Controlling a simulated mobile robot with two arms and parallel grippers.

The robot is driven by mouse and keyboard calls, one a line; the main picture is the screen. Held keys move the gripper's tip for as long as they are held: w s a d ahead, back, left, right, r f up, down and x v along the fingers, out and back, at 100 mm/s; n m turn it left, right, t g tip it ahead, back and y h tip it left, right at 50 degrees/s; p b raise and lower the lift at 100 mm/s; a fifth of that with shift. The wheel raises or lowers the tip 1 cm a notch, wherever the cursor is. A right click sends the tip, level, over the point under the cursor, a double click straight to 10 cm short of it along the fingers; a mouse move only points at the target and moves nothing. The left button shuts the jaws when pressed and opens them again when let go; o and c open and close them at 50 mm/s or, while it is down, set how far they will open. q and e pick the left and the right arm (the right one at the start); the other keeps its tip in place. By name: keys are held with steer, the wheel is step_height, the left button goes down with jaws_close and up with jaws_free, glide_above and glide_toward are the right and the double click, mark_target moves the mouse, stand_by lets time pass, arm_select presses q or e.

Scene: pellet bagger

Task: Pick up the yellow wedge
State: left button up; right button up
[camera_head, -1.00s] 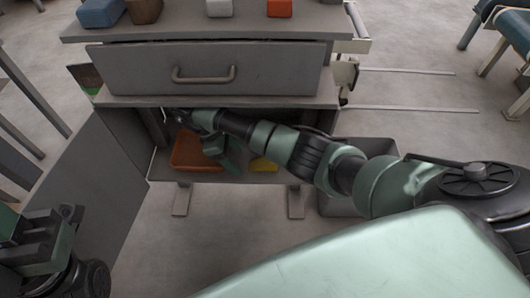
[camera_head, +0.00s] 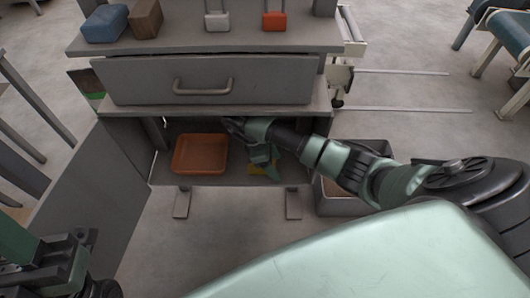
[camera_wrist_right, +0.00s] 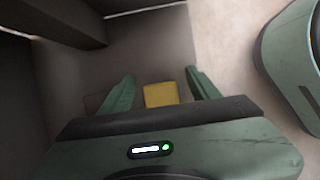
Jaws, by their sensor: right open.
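The yellow wedge (camera_head: 258,170) lies on the lower shelf of the grey cabinet, to the right of the orange tray, partly hidden by my right gripper in the head view. In the right wrist view the wedge (camera_wrist_right: 161,95) shows between the two fingers. My right gripper (camera_head: 264,168) reaches into the open compartment from the right; its fingers (camera_wrist_right: 160,88) are apart, one on each side of the wedge, with visible gaps. My left gripper (camera_head: 75,260) is at the lower left, away from the cabinet; its opening is unclear.
The orange tray (camera_head: 200,155) sits on the same shelf. The closed drawer (camera_head: 205,82) is above the compartment, and the open door (camera_head: 85,180) stands at left. A grey bin (camera_head: 345,195) is at right. Blocks and padlock-like items lie on top.

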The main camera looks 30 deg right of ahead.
steer(key=shift+f, duration=0.1)
jaws_close()
